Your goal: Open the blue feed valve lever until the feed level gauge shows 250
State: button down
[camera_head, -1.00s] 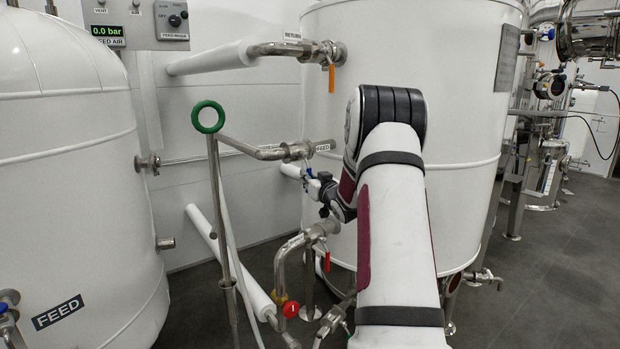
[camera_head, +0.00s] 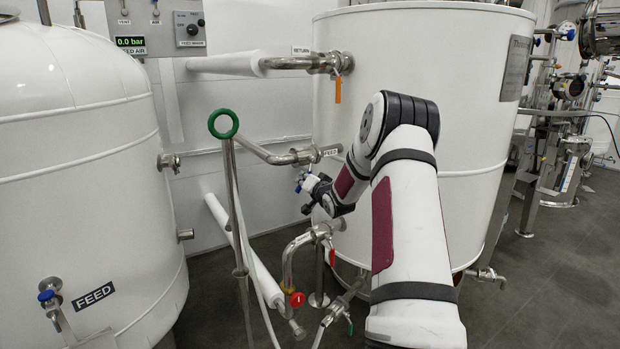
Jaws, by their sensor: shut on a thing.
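The blue feed valve lever (camera_head: 299,185) is a small blue piece below the steel feed pipe (camera_head: 275,156), beside the FEED label (camera_head: 331,151) on the white tank. My gripper (camera_head: 303,184) is dark, small in the view and shut on the blue lever. It is below and left of the FEED label. The fingertips are partly hidden by the gripper body. No feed level gauge can be made out in this view. A panel display (camera_head: 131,41) reads 0.0 bar, above the words FEED AIR.
An orange lever (camera_head: 338,89) hangs from the return valve. Below are red-handled valves (camera_head: 297,299) and pipes. The left tank (camera_head: 70,150) carries another blue-handled valve (camera_head: 47,296).

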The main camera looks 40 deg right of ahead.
jog(key=shift+a, duration=0.1)
dwell(0.5)
jog(key=c, duration=1.6)
grip_release()
jog(key=shift+r, duration=0.1)
jog(key=v, duration=1.2)
jog(key=shift+a, duration=0.1)
